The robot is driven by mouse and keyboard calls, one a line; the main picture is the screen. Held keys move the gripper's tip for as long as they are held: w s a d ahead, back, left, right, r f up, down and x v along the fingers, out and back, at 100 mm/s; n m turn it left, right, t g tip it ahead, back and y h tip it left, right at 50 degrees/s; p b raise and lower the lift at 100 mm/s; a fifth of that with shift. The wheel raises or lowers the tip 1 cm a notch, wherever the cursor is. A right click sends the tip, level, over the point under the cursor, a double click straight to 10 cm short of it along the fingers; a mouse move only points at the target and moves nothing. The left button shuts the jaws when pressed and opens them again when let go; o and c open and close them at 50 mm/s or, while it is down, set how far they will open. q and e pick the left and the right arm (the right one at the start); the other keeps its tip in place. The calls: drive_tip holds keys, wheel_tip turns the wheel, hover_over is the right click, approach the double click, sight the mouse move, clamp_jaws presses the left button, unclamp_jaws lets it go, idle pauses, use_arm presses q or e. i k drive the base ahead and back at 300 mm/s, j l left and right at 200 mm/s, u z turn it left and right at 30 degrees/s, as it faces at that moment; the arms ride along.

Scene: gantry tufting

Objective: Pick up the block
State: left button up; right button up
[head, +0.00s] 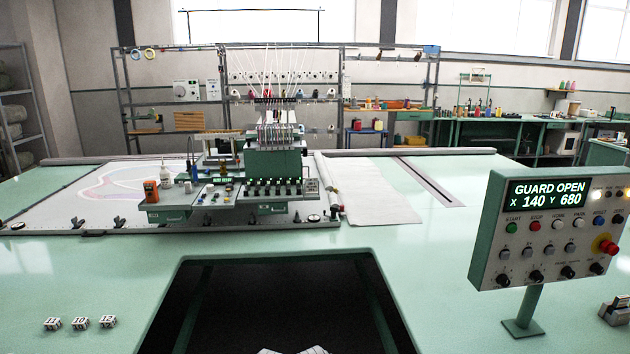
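Three small white blocks with dark numbers sit in a loose row on the pale green table at the lower left. The left block (53,324) reads 11, the middle block (80,323) reads 10 and the right block (107,321) reads 12. They stand slightly apart, with bare table around them. Neither of my grippers shows in the head view, and nothing is holding the blocks.
A dark rectangular opening (270,300) cuts into the table (450,245) right of the blocks. A control panel (548,230) reading "GUARD OPEN X 140 Y 680" stands at right, near a small metallic item (614,311). The tufting machine (275,160) stands behind.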

sight(79, 324)
drive_tip(key=i+l, duration=0.2)
drive_tip(key=i, duration=0.35)
drive_tip(key=i+l, duration=0.2)
drive_tip(key=i, duration=0.35)
drive_tip(key=i+l, duration=0.2)
drive_tip(key=i, duration=0.35)
drive_tip(key=k+j+u, duration=0.2)
drive_tip(key=u, duration=0.2)
drive_tip(key=k+j+u, duration=0.5)
drive_tip(key=j+u, duration=0.25)
drive_tip(key=k+j+u, duration=0.2)
drive_tip(key=j+u, duration=0.15)
